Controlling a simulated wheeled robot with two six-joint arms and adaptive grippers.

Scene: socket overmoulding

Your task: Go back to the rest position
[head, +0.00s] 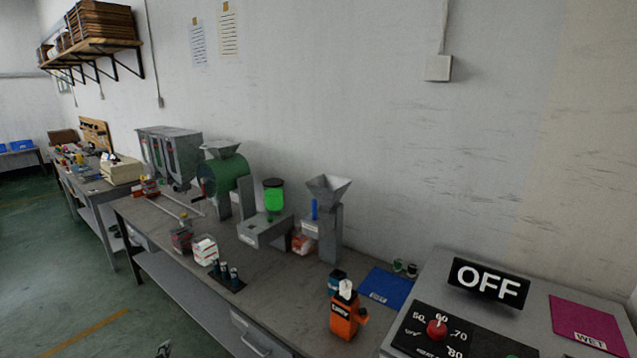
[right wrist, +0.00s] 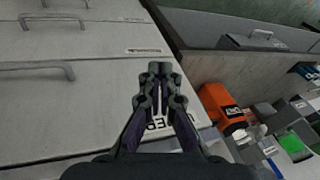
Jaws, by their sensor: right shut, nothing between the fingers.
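My right gripper (right wrist: 160,75) shows in the right wrist view with its fingers together and nothing between them. Behind it are grey drawer fronts (right wrist: 85,105) with handles, and it looks apart from them. The right gripper does not show in the head view. A small dark tip at the bottom edge of the head view looks like part of my left gripper (head: 163,349); the rest is cut off, so its opening cannot be told.
An orange box (head: 344,320) stands near the bench's front, also in the right wrist view (right wrist: 221,108). Hoppers, a green machine (head: 228,180) and a blue mat (head: 386,289) fill the bench (head: 262,284). A panel with a red knob (head: 437,328) and an OFF sign (head: 487,282) is right. Floor at left is clear.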

